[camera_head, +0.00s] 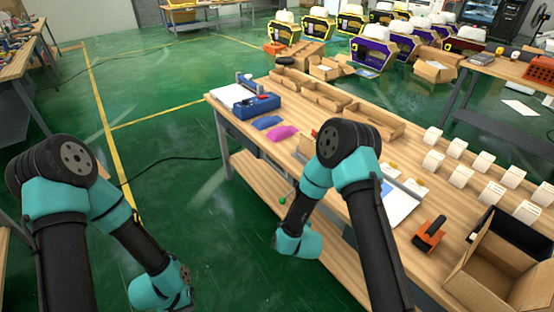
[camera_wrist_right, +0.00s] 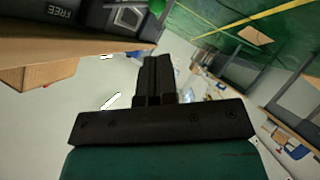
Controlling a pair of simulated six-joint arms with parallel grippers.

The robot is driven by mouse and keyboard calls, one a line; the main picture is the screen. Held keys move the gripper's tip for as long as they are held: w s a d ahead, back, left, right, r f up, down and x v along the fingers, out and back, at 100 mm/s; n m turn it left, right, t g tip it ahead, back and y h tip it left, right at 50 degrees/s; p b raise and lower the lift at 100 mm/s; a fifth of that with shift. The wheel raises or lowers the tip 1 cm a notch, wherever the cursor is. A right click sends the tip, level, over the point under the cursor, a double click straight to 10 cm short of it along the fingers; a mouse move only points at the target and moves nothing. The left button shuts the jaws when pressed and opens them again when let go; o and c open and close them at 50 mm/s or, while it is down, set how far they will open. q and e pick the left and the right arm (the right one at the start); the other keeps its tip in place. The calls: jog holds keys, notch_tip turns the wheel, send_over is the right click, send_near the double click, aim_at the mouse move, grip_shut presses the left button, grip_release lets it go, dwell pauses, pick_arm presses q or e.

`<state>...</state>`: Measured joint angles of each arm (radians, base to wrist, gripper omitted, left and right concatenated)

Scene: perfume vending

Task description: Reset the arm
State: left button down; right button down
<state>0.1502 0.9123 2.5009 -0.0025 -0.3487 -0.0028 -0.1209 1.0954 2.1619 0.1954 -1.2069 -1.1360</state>
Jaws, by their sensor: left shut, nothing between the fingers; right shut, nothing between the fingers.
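My left arm (camera_head: 75,165) comes in at the left of the head view, bent at its elbow. Its forearm points down over the green floor, clear of the table. My left gripper (camera_head: 186,275) is low at the bottom edge, shut and empty, its fingers hardly to be made out. My right arm (camera_head: 347,143) is bent the same way, its teal wrist (camera_head: 297,242) hanging beside the table's front edge. In the right wrist view my right gripper (camera_wrist_right: 157,80) has its two black fingers together with nothing between them.
The wooden table (camera_head: 245,165) runs along the right, with a blue device (camera_head: 257,104), several white boxes (camera_head: 461,176), an orange-black tool (camera_head: 429,235) and an open carton (camera_head: 488,276). Open green floor (camera_head: 190,60) lies left of it. Several yellow-purple machines (camera_head: 372,52) stand behind.

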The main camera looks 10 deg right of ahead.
jog(key=s+d+f+m+g+y, duration=0.1)
jog(key=s+m+g, duration=0.3)
jog(key=s, duration=0.4)
jog(key=s+d+f+m+g, duration=0.2)
jog(key=s+d+m+g, duration=0.2)
jog(key=s, duration=0.4)
jog(key=s+d+f+m+g+y, duration=0.1)
jog(key=s+d+m+g, duration=0.2)
jog(key=s, duration=0.5)
jog(key=shift+s+f+m+g+y, duration=0.3)
jog(key=shift+s+m+g, duration=0.1)
